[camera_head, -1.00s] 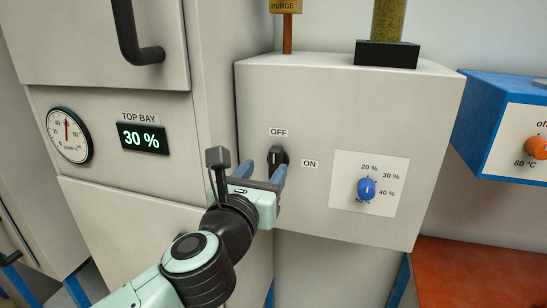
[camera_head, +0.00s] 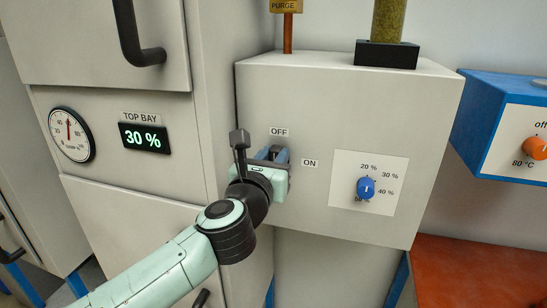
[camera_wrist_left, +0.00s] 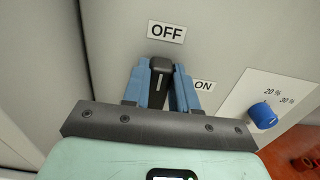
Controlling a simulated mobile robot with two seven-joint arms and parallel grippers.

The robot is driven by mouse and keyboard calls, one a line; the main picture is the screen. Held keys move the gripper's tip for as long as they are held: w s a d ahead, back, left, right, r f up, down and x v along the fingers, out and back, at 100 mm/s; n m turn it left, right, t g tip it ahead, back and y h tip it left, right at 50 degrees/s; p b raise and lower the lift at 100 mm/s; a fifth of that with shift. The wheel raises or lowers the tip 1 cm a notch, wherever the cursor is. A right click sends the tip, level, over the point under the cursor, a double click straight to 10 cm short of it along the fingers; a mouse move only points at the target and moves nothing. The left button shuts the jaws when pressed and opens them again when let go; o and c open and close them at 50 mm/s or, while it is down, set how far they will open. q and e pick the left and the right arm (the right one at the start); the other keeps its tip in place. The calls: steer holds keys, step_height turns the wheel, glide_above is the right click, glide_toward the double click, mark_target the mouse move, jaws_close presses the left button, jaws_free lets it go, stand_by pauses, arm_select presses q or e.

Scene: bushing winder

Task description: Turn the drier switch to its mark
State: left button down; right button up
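The black drier switch (camera_head: 276,152) is on the front of the beige box, below the OFF label (camera_head: 278,132) and left of the ON label (camera_head: 310,163). In the left wrist view the switch (camera_wrist_left: 159,77) stands upright with its white line toward OFF. My left gripper (camera_head: 274,154) is at the switch, its blue fingers on either side of it. In the left wrist view the left gripper (camera_wrist_left: 160,88) has its fingers close against the switch's sides and looks shut on it. The switch's lower part is hidden. My right gripper is not in view.
A blue dial (camera_head: 366,188) with percent marks sits right of the switch. A cabinet with a 30 % display (camera_head: 143,138) and a round gauge (camera_head: 71,134) stands to the left. A blue box with an orange knob (camera_head: 536,147) is at far right.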

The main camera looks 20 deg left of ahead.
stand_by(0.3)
arm_select(q)
steer(key=m+p, duration=0.2)
steer(key=m, duration=0.4)
steer(key=d+f+m+p, duration=0.1)
steer(key=m+p, duration=0.1)
steer(key=m, duration=0.4)
steer(key=d+f+m+p, duration=0.1)
steer(key=m+p, duration=0.2)
steer(key=m, duration=0.2)
steer(key=shift+m, duration=0.4)
stand_by(0.4)
steer(key=c, duration=0.9)
jaws_free()
steer(key=shift+w, duration=0.1)
